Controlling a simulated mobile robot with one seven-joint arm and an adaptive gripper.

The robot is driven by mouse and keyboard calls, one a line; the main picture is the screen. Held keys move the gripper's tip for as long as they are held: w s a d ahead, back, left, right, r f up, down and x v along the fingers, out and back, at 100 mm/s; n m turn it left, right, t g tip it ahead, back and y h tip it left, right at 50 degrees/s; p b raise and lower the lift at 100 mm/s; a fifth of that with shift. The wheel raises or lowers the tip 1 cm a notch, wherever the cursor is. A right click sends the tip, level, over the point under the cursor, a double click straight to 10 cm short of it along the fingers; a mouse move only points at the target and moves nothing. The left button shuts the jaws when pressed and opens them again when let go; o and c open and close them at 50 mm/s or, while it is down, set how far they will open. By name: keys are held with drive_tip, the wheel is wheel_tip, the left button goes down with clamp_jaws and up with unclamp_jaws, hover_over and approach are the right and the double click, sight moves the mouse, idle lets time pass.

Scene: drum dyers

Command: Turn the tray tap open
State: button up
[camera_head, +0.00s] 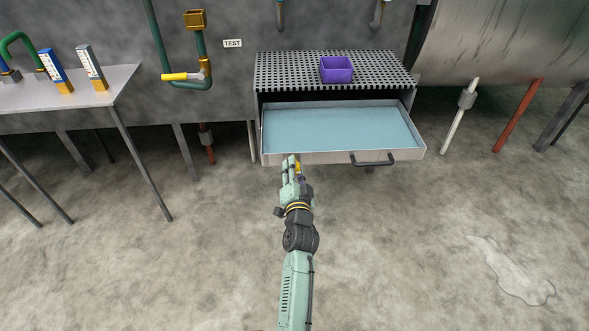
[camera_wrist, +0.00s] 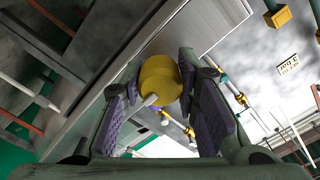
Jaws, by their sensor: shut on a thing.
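The tray tap shows as a rounded yellow knob with a short pale stem in the wrist view (camera_wrist: 157,78). In the head view only a small yellow part of it (camera_head: 298,167) shows, low at the left front of the tray. My gripper (camera_head: 293,166) is at that spot, and its purple-padded fingers (camera_wrist: 158,82) are shut on the knob from both sides. The tray (camera_head: 310,158) is pulled out like a drawer and holds pale blue liquid (camera_head: 340,130). The tap's outlet and how far it is turned are hidden.
A dark handle (camera_head: 372,160) is on the tray front, right of my gripper. A perforated rack (camera_head: 290,70) above bears a purple box (camera_head: 336,69). A table (camera_head: 110,88) stands left, a large metal drum (camera_head: 500,40) right. The floor in front is mostly free.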

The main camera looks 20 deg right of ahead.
drive_tip(key=o, duration=1.2)
drive_tip(key=shift+c, duration=0.2)
drive_tip(key=v, duration=0.7)
drive_tip(key=shift+s, duration=0.3)
drive_tip(key=shift+a+r, duration=0.1)
